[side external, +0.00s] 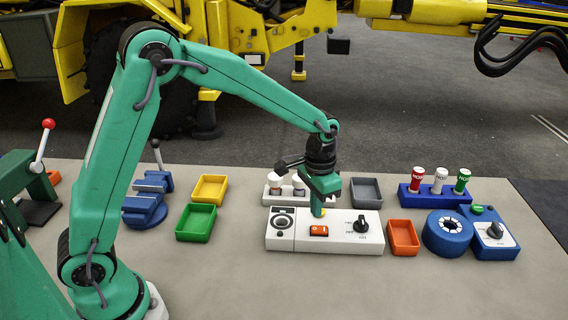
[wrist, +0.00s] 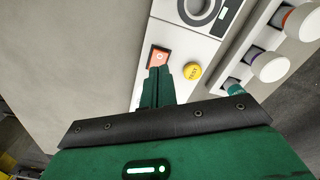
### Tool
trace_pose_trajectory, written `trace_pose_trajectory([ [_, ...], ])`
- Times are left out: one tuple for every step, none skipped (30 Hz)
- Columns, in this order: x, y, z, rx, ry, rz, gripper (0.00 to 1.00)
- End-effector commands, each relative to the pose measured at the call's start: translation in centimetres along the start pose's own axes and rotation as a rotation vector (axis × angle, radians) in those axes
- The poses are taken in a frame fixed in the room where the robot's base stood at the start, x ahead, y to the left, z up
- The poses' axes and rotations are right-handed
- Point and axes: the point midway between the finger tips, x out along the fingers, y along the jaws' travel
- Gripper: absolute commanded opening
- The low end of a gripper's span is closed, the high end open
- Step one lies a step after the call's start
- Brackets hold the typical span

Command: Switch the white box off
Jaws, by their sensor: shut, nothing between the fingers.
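The white box (side external: 341,242) stands on the table in front of my arm. On its top are an orange rocker switch (side external: 318,231), a black knob (side external: 361,225) at the right and a round dial (side external: 282,221) at the left. My gripper (side external: 317,207) points down over the middle of the box, with its fingers shut and empty. In the wrist view the closed fingertips (wrist: 158,71) overlap the near edge of the orange switch (wrist: 160,56). A yellow button (wrist: 192,71) is just right of them. I cannot tell whether the fingertips touch the switch.
A white holder with white-capped cylinders (side external: 275,184) stands close behind the box. An orange tray (side external: 403,237) and a blue reel (side external: 447,233) are to its right, a grey tray (side external: 366,191) behind. Green (side external: 196,222) and yellow (side external: 210,188) trays are left. The front table is clear.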

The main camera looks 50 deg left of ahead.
Motion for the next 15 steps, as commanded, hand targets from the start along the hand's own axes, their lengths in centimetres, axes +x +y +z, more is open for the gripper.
trace_pose_trajectory([
  [-0.3,0.0,-0.1,0.0,0.002,0.0,0.0],
  [-0.5,0.0,-0.1,0.0,0.002,0.0,0.0],
  [-0.7,0.0,-0.1,0.0,0.002,0.0,0.0],
  [-0.9,0.0,-0.1,0.0,0.002,0.0,0.0],
  [-1.1,0.0,0.0,0.0,0.001,0.0,0.0],
  [-1.3,0.0,0.0,0.0,0.002,0.0,0.0],
  [-1.5,0.0,0.0,0.0,0.002,0.0,0.0],
  [-1.6,0.0,0.0,0.0,0.002,0.0,0.0],
  [-1.8,0.0,0.0,0.0,0.002,0.0,0.0],
  [-1.9,0.0,0.0,0.0,0.002,0.0,0.0],
  [-2.0,0.0,0.0,0.0,0.001,0.0,0.0],
  [-2.2,0.0,0.0,0.0,0.0,0.0,0.0],
  [-2.2,0.0,0.0,0.0,0.0,0.0,0.0],
  [-2.3,0.0,0.0,0.0,0.0,0.0,0.0],
  [-2.3,0.0,0.0,0.0,0.0,0.0,0.0],
])
